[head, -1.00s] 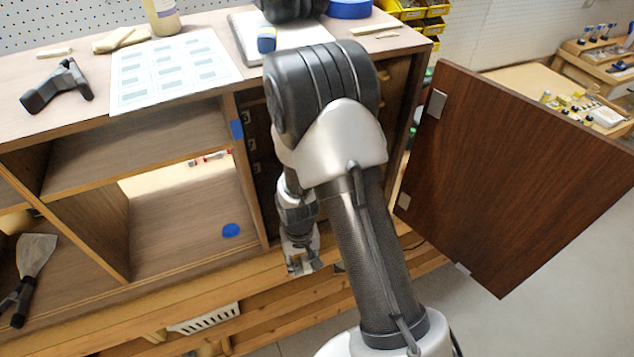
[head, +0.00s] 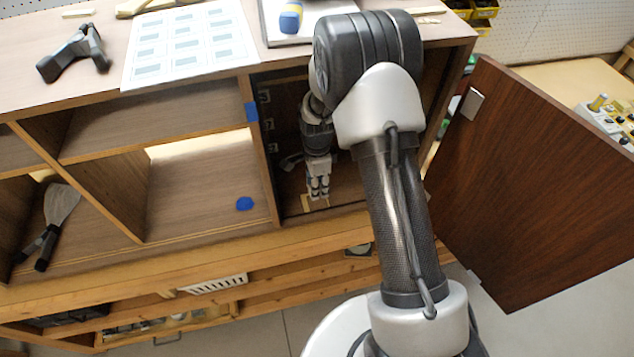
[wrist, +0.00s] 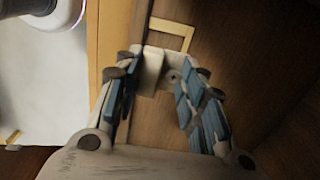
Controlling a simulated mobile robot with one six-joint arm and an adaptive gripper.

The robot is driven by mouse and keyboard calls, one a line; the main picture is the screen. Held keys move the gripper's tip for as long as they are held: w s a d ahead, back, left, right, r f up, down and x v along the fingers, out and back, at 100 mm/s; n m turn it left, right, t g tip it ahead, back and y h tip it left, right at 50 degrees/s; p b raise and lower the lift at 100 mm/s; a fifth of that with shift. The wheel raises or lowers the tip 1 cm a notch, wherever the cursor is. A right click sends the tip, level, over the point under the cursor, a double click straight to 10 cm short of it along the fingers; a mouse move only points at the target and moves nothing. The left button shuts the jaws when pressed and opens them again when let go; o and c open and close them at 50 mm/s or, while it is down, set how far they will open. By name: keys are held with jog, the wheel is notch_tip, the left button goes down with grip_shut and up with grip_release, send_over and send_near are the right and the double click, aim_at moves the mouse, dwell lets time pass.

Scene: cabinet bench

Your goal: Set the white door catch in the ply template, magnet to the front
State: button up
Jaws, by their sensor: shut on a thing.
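My gripper (head: 318,192) is inside the right-hand cabinet bay, low over its floor. In the wrist view my gripper (wrist: 158,88), with blue-padded fingers, is shut on the white door catch (wrist: 151,70). The catch has a raised white block on the left and a flatter part with a round hole on the right. Which end carries the magnet I cannot tell. The ply template (wrist: 188,35), a pale angular frame, lies on the bay floor just beyond the catch. It also shows in the head view (head: 306,204), partly hidden by my gripper.
The open dark wooden door (head: 540,190) is on the right.

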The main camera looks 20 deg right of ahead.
aim_at(317, 203)
jog(key=shift+f+b, duration=1.9)
jog(key=shift+f, duration=1.15)
jog(key=shift+f+b, duration=0.5)
jog(key=o, duration=0.9)
jog(key=shift+c, duration=0.2)
jog(key=o, duration=0.4)
jog(key=shift+r, duration=0.15)
jog(key=shift+r+p, duration=2.5)
jog(key=shift+r, duration=1.15)
